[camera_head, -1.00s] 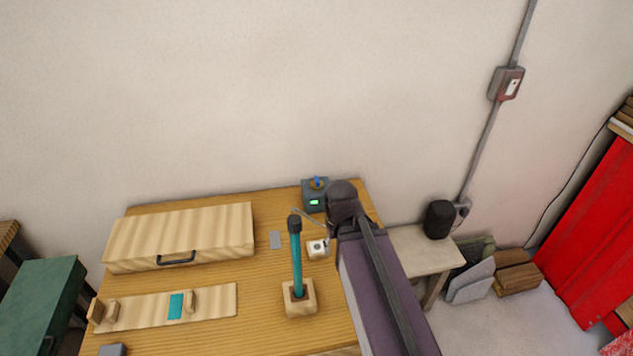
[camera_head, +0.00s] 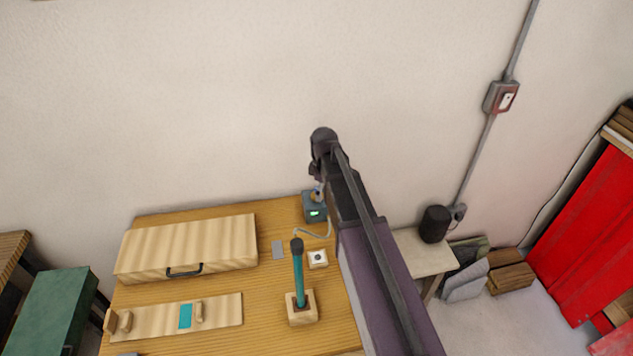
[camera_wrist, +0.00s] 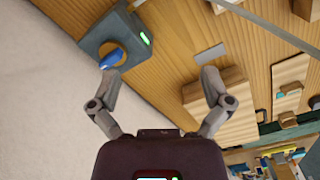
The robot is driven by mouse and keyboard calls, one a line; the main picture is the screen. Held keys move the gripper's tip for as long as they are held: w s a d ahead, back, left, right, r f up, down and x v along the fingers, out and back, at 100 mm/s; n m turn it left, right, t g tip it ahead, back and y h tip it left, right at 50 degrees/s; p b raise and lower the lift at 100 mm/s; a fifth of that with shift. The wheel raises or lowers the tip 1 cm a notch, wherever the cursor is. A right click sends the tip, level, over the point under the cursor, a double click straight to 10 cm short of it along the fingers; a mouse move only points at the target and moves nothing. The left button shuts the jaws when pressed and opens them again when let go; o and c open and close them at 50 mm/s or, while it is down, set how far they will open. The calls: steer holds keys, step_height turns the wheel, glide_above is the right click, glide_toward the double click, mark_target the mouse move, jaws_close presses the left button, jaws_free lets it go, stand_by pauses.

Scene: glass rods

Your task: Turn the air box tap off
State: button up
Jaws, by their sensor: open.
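The air box (camera_head: 314,212) is a small dark teal box with a green display, at the back right of the wooden bench. Its blue tap (camera_wrist: 111,57) sits on a round brass-coloured fitting; in the head view my arm partly hides it. My gripper (camera_wrist: 160,75) is open, with nothing between its fingers. In the wrist view the left fingertip overlaps or lies right beside the tap's lower end; I cannot tell if they touch. The right finger is well away, over the bench. In the head view my gripper (camera_head: 316,172) is above the box, near the wall.
A teal rod (camera_head: 298,275) stands upright in a wooden block in front of the box. A small white-topped block (camera_head: 318,258), a grey plate (camera_head: 278,249) and a closed wooden case (camera_head: 187,247) are nearby. The wall rises close behind.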

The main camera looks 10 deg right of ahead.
steer(key=w+r+n+p, duration=0.3)
steer(key=w+n, duration=0.3)
steer(key=w, duration=0.4)
steer(key=shift+r+p, duration=0.35)
steer(key=shift+r, duration=0.5)
steer(key=shift+s+f, duration=0.1)
steer(key=shift+f, duration=0.05)
step_height(320, 180, down, 14)
steer(key=b, duration=1.3)
steer(key=shift+r+b, duration=0.25)
steer(key=shift+b, duration=0.15)
steer(key=c, duration=1.1)
